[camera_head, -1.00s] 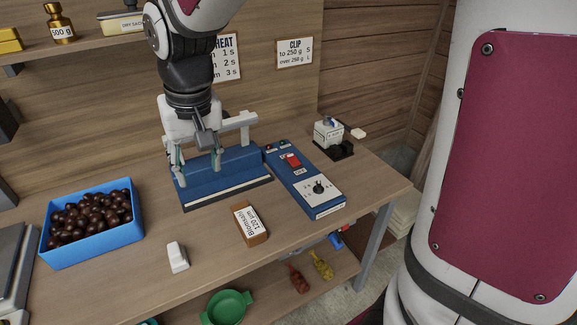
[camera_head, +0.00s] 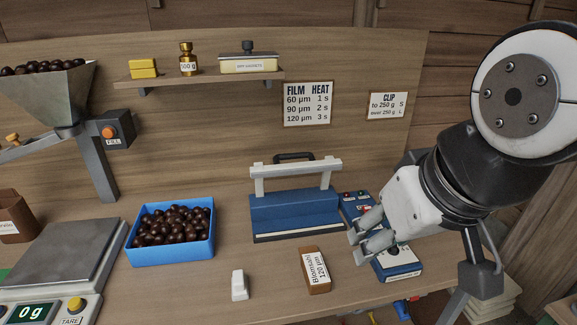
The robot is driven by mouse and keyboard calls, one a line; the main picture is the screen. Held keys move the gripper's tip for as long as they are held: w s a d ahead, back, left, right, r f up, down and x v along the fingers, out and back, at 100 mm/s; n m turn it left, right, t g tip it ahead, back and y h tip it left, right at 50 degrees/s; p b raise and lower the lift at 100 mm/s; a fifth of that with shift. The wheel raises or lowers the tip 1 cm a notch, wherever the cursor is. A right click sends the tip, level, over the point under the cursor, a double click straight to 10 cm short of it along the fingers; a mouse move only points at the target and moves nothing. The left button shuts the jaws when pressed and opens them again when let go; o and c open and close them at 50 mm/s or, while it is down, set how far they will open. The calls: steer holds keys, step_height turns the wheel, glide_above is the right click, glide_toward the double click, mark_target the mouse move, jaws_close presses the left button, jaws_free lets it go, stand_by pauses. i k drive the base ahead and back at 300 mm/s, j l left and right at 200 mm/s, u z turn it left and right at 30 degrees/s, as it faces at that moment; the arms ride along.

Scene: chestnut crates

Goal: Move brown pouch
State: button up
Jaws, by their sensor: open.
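A dark brown pouch-like container (camera_head: 14,216) stands at the far left, cut off by the picture edge, with a white label partly visible. A smaller brown block (camera_head: 311,283) lies on the table front, with a white label reading 120 µm; I cannot tell whether it is also a pouch. My gripper (camera_head: 359,247) is open and empty, pointing left above the blue control box, to the right of the brown block and far from the brown container.
A scale (camera_head: 62,258) reading 0 g stands beside the brown container. A blue crate (camera_head: 167,255) of chestnuts, a white object (camera_head: 239,285) and a blue sealer (camera_head: 294,212) stand along the table. A hopper (camera_head: 48,95) rises at the back left.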

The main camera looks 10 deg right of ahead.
mark_target(319, 280)
steer(key=j+z, duration=0.1)
steer(key=z, duration=0.7)
steer(key=j+z, duration=0.1)
steer(key=z, duration=0.3)
steer(key=k+z, duration=0.1)
steer(key=z, duration=0.3)
steer(key=k+j+z, duration=0.1)
steer(key=k+j, duration=0.3)
steer(key=j, duration=0.1)
